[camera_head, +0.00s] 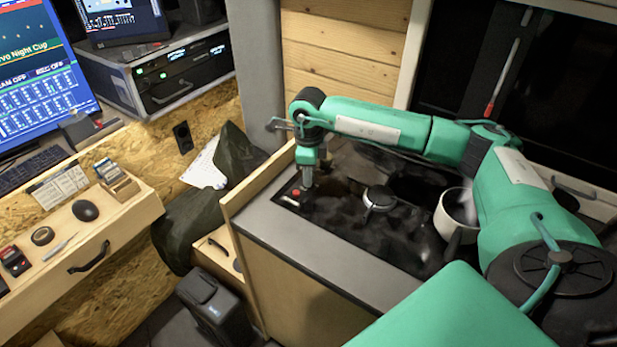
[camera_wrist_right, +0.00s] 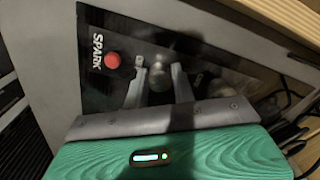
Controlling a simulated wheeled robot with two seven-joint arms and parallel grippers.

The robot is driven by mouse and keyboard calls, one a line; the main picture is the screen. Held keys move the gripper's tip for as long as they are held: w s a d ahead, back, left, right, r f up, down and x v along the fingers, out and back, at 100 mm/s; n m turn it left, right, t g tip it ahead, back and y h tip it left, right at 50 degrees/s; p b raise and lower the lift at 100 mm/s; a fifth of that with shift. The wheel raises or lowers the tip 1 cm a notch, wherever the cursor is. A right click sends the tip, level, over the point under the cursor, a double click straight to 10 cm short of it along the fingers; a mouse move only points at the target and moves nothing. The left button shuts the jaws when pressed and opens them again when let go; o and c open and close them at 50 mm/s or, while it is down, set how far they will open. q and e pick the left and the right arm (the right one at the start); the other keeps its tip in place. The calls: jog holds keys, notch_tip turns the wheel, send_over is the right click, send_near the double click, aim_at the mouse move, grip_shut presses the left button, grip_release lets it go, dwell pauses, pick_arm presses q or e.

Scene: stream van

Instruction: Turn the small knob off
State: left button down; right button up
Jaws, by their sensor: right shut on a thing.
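My right gripper (camera_head: 307,180) points down at the left end of the dark stove top (camera_head: 335,222). In the right wrist view its two fingers (camera_wrist_right: 158,80) stand on either side of a small grey metal knob (camera_wrist_right: 158,76) on the black panel, and they are shut on it. The knob's pointer direction is too blurred to read. In the head view the gripper hides most of the knob. My left gripper is not in view.
A red button (camera_wrist_right: 112,60) marked SPARK sits beside the knob. A burner (camera_head: 379,198) and a white pot (camera_head: 452,215) are on the stove. A wooden side board (camera_head: 262,182) rises close to the left of the gripper. A wooden drawer desk (camera_head: 95,235) stands at left.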

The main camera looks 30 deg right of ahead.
jog(key=shift+f+m, duration=0.15)
jog(key=shift+m, duration=0.45)
jog(key=shift+m+b, duration=0.65)
jog(key=shift+m, duration=1.05)
pick_arm(q)
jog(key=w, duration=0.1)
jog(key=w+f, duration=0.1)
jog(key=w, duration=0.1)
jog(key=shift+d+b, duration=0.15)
jog(key=shift+b, duration=0.2)
pick_arm(e)
jog(key=shift+m, duration=0.5)
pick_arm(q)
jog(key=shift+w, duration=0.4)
pick_arm(e)
jog(key=shift+r, duration=0.2)
jog(key=o, duration=0.9)
jog(key=shift+w, duration=0.1)
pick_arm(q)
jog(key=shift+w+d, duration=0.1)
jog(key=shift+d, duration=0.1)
pick_arm(e)
jog(key=shift+o, duration=0.4)
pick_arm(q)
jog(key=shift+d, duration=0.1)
